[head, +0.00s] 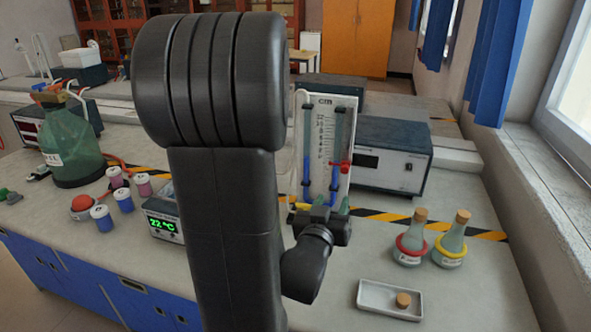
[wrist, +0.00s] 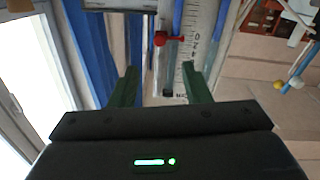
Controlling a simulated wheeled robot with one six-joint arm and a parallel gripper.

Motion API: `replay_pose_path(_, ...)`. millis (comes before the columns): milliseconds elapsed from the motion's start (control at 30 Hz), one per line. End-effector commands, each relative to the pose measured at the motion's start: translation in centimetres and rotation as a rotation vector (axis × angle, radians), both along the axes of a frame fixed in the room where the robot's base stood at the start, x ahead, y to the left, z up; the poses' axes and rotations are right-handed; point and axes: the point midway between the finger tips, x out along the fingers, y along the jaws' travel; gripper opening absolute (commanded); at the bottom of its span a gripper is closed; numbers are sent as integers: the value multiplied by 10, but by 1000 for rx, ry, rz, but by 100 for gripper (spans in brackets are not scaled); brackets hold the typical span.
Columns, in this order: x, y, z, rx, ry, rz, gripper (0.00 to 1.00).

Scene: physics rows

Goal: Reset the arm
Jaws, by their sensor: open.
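My gripper (head: 322,212) shows in the head view to the right of my large dark arm link, in front of the manometer board. In the wrist view my gripper (wrist: 160,88) has its two green fingers spread apart with nothing between them. The manometer board (head: 326,130), with blue liquid columns and a red clamp, stands upright behind the gripper. It also shows in the wrist view (wrist: 203,40) beyond the fingers. I cannot tell how far the fingers are from it. My arm hides the middle of the bench in the head view.
Two corked flasks, one with a red ring (head: 411,243) and one with a yellow ring (head: 451,245), stand at right. A white tray (head: 376,309) holds a cork (head: 403,299). A grey instrument (head: 392,156) is behind. A green bottle (head: 70,150) and small jars stand left.

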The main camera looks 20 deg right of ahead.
Motion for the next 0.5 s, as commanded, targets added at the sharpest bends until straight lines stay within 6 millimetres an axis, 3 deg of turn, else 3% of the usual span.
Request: replay_pose_path(500,66,-45,2,0,0,-1,43)
